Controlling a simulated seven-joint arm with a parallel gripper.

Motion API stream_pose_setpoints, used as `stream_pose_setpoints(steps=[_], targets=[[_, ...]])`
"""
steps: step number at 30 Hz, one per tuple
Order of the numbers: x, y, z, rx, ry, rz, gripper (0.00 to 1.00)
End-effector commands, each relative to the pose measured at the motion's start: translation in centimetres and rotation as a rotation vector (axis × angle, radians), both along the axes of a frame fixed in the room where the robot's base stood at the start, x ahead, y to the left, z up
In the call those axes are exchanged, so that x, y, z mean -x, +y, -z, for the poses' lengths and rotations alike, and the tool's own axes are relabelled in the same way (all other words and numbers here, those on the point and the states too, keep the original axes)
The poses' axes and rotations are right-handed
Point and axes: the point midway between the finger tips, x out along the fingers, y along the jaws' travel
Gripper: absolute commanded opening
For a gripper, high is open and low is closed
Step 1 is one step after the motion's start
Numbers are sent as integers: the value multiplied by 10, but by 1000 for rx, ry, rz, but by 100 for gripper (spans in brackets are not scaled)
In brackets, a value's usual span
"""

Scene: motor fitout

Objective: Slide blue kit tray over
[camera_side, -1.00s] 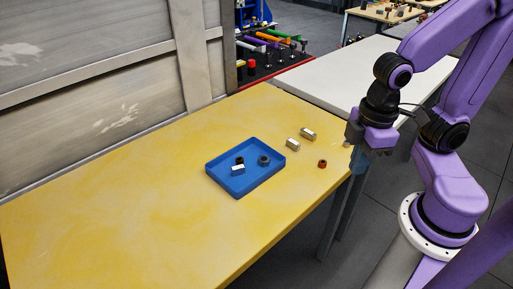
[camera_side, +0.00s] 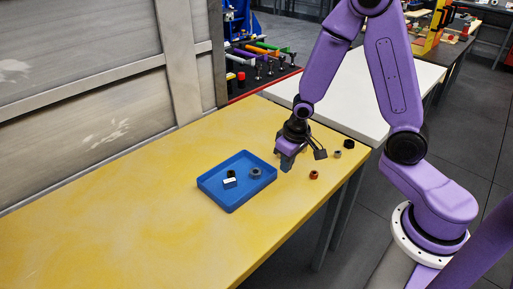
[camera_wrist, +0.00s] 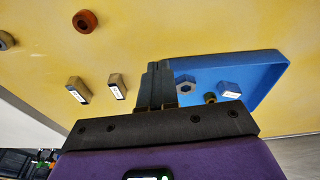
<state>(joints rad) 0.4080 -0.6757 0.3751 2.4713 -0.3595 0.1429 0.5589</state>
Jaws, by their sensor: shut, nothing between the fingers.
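The blue kit tray (camera_side: 243,192) lies flat on the yellow table and holds a dark ring (camera_side: 231,173), a pale metal block (camera_side: 229,183) and a grey nut (camera_side: 255,173). My gripper (camera_side: 286,166) points down just right of the tray's right corner, its fingers shut and empty. In the wrist view the shut fingers (camera_wrist: 159,70) are beside the end of the blue tray (camera_wrist: 250,68), partly covering it. I cannot tell whether they touch the tray wall.
Two metal blocks (camera_wrist: 77,90) (camera_wrist: 116,87) stand near the fingers, mostly hidden in the side view. A brown ring (camera_side: 313,175), a small nut (camera_side: 337,155) and a black part (camera_side: 349,144) lie to the right. The yellow table (camera_side: 120,225) is clear left of the tray.

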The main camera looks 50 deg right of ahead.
Motion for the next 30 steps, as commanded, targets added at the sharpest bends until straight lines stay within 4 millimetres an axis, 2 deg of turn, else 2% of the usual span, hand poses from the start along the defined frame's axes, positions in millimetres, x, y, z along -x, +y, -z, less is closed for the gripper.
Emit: stream_pose_setpoints(steps=[4, 11, 30], targets=[[-5, -6, 8, -14, 0, 50, 0], [-17, -7, 10, -15, -5, 64, 0], [-104, -7, 10, -16, -2, 60, 0]])
